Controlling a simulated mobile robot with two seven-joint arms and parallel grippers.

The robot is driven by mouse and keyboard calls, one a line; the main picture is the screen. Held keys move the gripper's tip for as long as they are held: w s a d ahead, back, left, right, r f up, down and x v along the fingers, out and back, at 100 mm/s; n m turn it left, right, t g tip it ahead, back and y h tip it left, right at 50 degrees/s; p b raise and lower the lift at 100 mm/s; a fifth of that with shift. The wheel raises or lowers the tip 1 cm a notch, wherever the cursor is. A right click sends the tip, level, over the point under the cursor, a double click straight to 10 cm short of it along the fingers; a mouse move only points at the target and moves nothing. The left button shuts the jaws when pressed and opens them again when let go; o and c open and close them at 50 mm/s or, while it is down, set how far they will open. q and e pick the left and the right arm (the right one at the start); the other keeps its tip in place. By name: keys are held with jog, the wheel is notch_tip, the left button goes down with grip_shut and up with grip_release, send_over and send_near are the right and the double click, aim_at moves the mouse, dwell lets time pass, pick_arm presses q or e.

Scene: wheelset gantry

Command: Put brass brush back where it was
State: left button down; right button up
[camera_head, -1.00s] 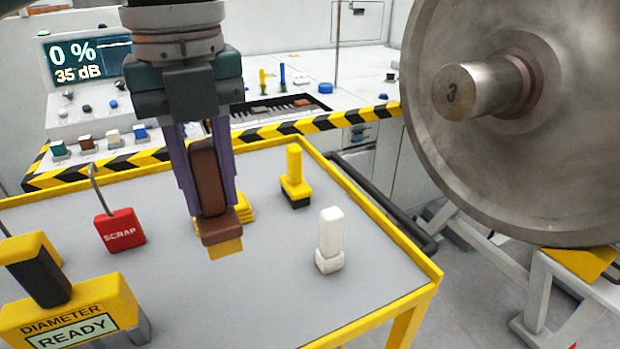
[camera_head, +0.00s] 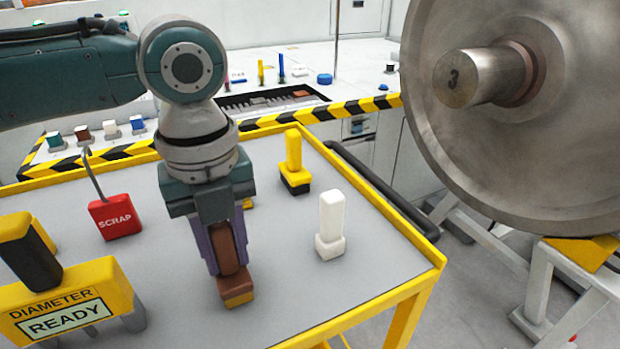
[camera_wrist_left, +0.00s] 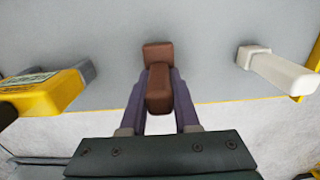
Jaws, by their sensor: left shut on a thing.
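The brass brush (camera_head: 237,287) has a brown handle and block with a yellow-brass underside. My left gripper (camera_head: 229,262) is shut on its handle, and the brush stands upright, block downward, at the front part of the grey cart top (camera_head: 180,320). I cannot tell for sure whether its underside touches the surface. In the left wrist view the brush (camera_wrist_left: 158,88) sits between the purple fingers of my left gripper (camera_wrist_left: 159,100). My right gripper is not in view.
A white brush-like tool (camera_head: 331,225) stands to the right, a yellow one (camera_head: 294,165) behind it. The yellow DIAMETER gauge (camera_head: 70,300) is at left, the red SCRAP padlock (camera_head: 115,215) behind it. The wheel (camera_head: 560,120) stands beyond the cart's yellow rim (camera_head: 425,265).

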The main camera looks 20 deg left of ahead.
pick_arm(q)
jog(key=shift+f, duration=0.15)
jog(key=c, duration=0.6)
grip_release()
jog(key=shift+c, duration=0.2)
notch_tip(320, 180, up, 12)
jog(key=shift+d+p, duration=0.1)
jog(key=shift+p, duration=0.9)
jog(key=s+d+f+n+t+h, duration=0.2)
jog(key=s+d+f+n+h, duration=0.1)
jog(key=s+d+f+n, duration=0.65)
jog(key=s+a+n+t+y, duration=0.1)
jog(key=s+a+n, duration=0.5)
jog(key=n, duration=0.9)
jog(key=shift+s+a+r+y, duration=0.2)
jog(key=shift+a+y, duration=0.2)
jog(key=shift+y, duration=0.4)
